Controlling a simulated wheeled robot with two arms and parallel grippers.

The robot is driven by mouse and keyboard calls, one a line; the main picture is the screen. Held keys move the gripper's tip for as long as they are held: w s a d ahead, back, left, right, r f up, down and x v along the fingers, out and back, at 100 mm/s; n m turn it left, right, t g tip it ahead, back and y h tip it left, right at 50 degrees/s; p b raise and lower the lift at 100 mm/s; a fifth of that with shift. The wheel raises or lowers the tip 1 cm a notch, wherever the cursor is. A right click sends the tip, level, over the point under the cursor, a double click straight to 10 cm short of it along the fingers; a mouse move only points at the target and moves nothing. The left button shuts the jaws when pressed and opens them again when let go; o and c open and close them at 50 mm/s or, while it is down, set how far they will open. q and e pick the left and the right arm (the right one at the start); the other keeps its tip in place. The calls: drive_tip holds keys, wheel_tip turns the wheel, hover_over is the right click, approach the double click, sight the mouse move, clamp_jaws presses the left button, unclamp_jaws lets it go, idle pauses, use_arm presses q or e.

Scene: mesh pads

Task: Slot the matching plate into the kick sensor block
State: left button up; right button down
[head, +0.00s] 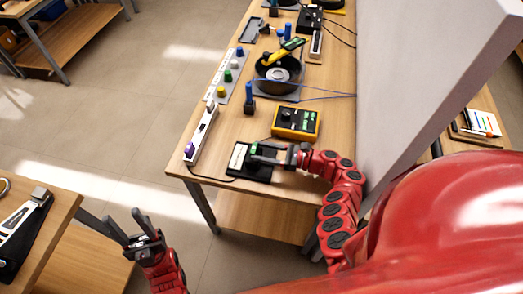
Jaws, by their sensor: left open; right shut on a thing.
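Whether the plate touches or sits in the block's slot I cannot tell. My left gripper (130,232) is open and empty, over the floor, left of the workbench and well below it in the picture.
A yellow multimeter (297,122) stands just behind the block. A white power strip (201,135) lies along the left edge. A black pan-like unit (279,75) and a strip of coloured knobs (227,77) are farther back. A grey panel (405,85) bounds the right side.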

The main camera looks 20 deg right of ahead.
drive_tip(key=shift+f, duration=0.3)
drive_tip(key=shift+c, duration=0.7)
unclamp_jaws()
